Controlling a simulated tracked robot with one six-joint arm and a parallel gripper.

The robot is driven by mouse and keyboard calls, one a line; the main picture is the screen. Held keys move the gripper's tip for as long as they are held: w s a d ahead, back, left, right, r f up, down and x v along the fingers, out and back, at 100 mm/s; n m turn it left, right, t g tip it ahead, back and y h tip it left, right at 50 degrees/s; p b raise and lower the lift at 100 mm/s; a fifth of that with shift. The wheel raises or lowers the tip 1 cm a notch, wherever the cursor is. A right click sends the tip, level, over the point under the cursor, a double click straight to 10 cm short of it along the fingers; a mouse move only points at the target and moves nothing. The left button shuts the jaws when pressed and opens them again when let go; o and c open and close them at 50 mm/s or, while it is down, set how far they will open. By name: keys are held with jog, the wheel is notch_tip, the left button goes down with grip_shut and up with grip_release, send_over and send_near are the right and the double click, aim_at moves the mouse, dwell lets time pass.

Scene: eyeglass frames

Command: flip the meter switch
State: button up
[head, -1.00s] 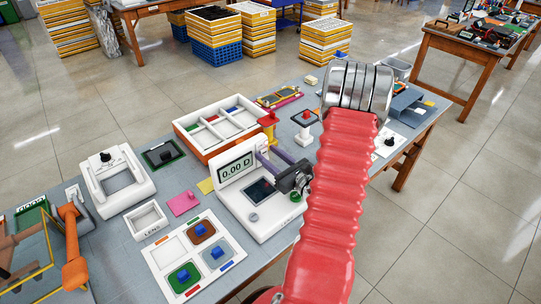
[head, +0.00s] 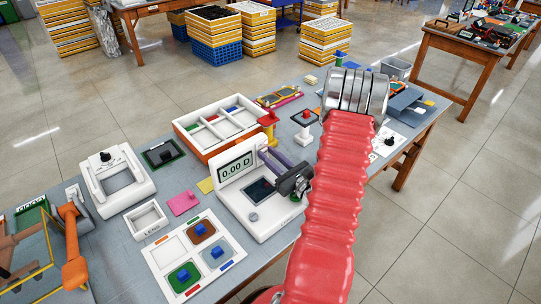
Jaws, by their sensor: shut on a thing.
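The white meter (head: 226,196) stands upright near the table's front edge in the head view, its display (head: 236,170) reading 0.00 D. It has a dark square plate and a round grey knob (head: 253,217) on its base. My gripper (head: 284,185) is the dark grey piece at the meter's right side, low over its base. Its jaws look closed on a small part there, which I take to be the meter switch; the jaws cover it, so its position cannot be told. My red arm hides the area right of the meter.
Purple bars (head: 275,158) reach over the meter beside my gripper. A white sorting tray (head: 215,125), a red post (head: 268,125) and a button stand (head: 305,122) are behind. A panel of coloured squares (head: 180,275) lies front left, and a white lens box (head: 146,218) sits left.

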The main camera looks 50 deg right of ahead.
dwell(0.4)
jog(key=o, duration=1.1)
jog(key=shift+c, duration=0.2)
jog(key=shift+s, duration=0.1)
jog(key=s, duration=0.4)
jog(key=s+a+f, duration=0.1)
jog(key=s, duration=0.8)
jog(key=shift+s+a+f, duration=0.25)
jog(key=shift+a+f, duration=0.05)
jog(key=shift+f, duration=0.1)
